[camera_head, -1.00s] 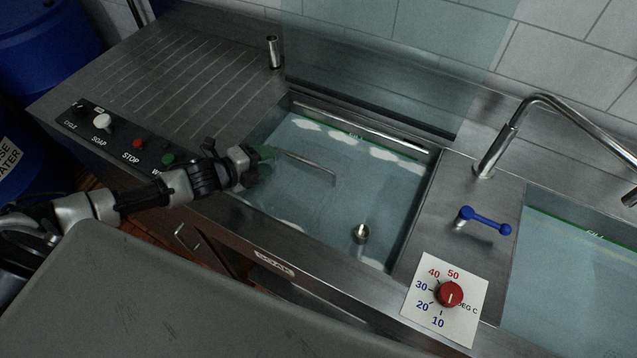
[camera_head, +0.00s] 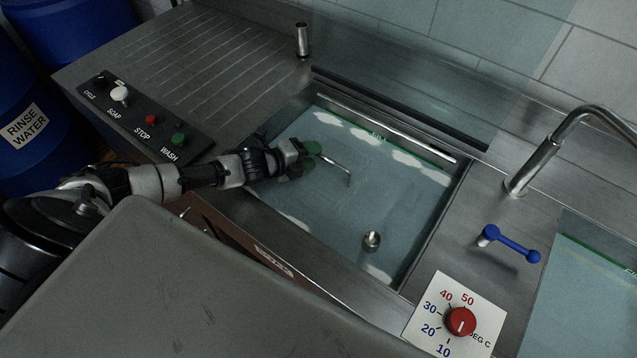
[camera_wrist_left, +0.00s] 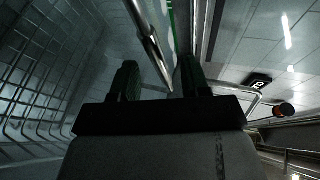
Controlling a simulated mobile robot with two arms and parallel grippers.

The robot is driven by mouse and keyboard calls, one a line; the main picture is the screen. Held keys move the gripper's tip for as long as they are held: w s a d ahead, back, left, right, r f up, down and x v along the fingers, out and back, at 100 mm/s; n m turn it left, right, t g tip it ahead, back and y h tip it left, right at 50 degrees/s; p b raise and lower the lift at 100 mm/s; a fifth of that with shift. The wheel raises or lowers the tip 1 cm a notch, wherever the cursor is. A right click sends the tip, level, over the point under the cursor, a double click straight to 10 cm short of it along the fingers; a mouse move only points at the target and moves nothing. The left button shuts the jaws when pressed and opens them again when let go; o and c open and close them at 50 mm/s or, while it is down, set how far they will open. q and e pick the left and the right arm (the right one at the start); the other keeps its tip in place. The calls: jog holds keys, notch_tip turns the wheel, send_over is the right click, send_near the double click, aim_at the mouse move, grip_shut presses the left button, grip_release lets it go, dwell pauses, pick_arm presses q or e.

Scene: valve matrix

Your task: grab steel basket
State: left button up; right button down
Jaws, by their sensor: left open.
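The steel basket shows in the head view only as a bent metal handle (camera_head: 338,166) above the cloudy water of the left sink. Its body is not visible there. In the left wrist view, a wire grid (camera_wrist_left: 40,85) at the left looks like the basket's side. My left gripper (camera_head: 308,158) is open over the sink's left part, at the left end of the handle. In the wrist view, a metal rod (camera_wrist_left: 150,38) runs toward the gap between my left fingers (camera_wrist_left: 158,68). I cannot tell whether they touch it. My right gripper is not in view.
A steel knob (camera_head: 372,241) stands up from the water. A red dial (camera_head: 460,321), blue lever (camera_head: 497,238) and tap (camera_head: 540,150) are right of the left sink (camera_head: 440,222). A button panel (camera_head: 140,118) lies left, by the ribbed drainboard (camera_head: 200,55).

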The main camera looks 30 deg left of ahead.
pick_arm(q)
jog(key=x, duration=0.3)
jog(key=shift+s, duration=0.1)
grip_shut()
dwell(0.4)
